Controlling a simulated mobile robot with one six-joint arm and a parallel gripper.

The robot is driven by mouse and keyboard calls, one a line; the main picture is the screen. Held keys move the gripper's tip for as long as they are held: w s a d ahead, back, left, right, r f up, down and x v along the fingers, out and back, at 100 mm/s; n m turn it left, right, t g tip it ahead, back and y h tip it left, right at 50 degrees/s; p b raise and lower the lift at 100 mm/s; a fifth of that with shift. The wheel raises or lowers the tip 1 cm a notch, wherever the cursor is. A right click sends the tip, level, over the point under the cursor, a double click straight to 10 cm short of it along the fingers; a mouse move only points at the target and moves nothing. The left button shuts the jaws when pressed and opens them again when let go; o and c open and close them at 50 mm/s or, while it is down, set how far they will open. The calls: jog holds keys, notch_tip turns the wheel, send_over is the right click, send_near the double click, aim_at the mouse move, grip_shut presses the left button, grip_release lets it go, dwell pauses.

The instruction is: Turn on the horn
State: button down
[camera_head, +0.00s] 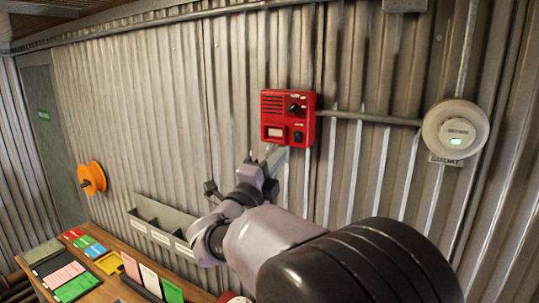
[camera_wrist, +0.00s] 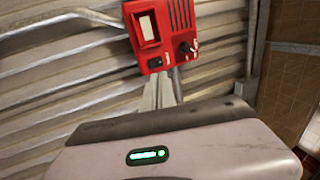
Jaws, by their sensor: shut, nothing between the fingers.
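The horn is a red box (camera_head: 288,118) on the corrugated metal wall in the head view. It has a slotted grille, a black rotary knob (camera_head: 296,108), a pale window and a small black switch (camera_head: 298,137) at its lower right. In the wrist view the red box (camera_wrist: 165,33) is tilted, with the knob (camera_wrist: 187,48) and the black switch (camera_wrist: 155,62) in sight. My gripper (camera_head: 272,155) is shut and empty, just below the box's lower edge. In the wrist view the fingertips (camera_wrist: 160,92) point up at the box near the switch; I cannot tell whether they touch it.
A conduit (camera_head: 370,118) runs from the box to a round white smoke detector (camera_head: 456,131) with a green light. An orange reel (camera_head: 92,178) hangs at the left. A wooden table (camera_head: 112,288) with coloured cards and a grey wall bin (camera_head: 160,228) lie below.

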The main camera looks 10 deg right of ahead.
aim_at(298, 133)
jog(key=p+x, duration=0.4)
jog(key=x, duration=0.3)
jog(key=shift+w+r, duration=0.3)
jog(key=shift+d, duration=0.15)
jog(key=shift+w+d+r+g+y+p, duration=0.1)
jog(key=shift+r+g+y+p, duration=0.3)
jog(key=shift+r+g+p, duration=0.25)
jog(key=shift+d+f, duration=0.1)
jog(key=shift+f, duration=0.1)
jog(key=shift+f+b, duration=0.1)
jog(key=shift+b, duration=0.35)
